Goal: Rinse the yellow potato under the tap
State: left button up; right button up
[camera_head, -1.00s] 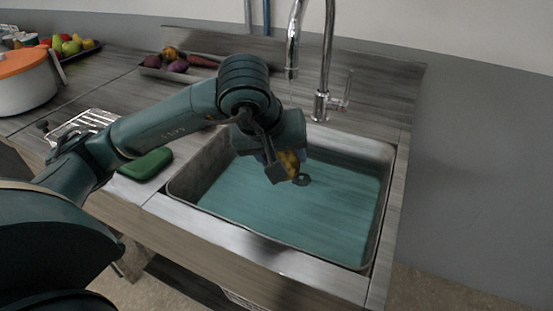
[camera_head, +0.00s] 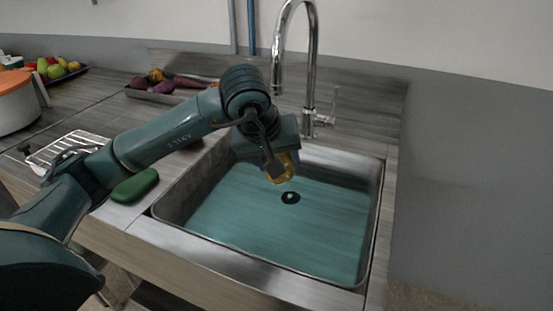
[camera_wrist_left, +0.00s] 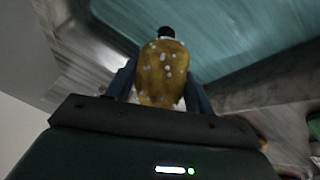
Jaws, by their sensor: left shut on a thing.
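I cannot make out a water stream in the head view now. My right gripper is not in view.
A green sponge-like block (camera_head: 135,185) lies left of the sink, beside a wire rack (camera_head: 68,147). A tray (camera_head: 150,95) of vegetables stands at the back. An orange-lidded white pot (camera_head: 14,105) and a fruit tray (camera_head: 70,75) are at far left. The drain (camera_head: 290,198) is clear.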

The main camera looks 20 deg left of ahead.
pick_arm(q)
jog(key=shift+d, duration=0.15)
jog(key=shift+w+d, duration=0.1)
jog(key=shift+d, duration=0.35)
dwell(0.4)
jog(key=shift+a+b, duration=0.45)
jog(key=shift+a, duration=0.2)
jog(key=shift+d, duration=0.15)
jog(key=shift+d, duration=0.5)
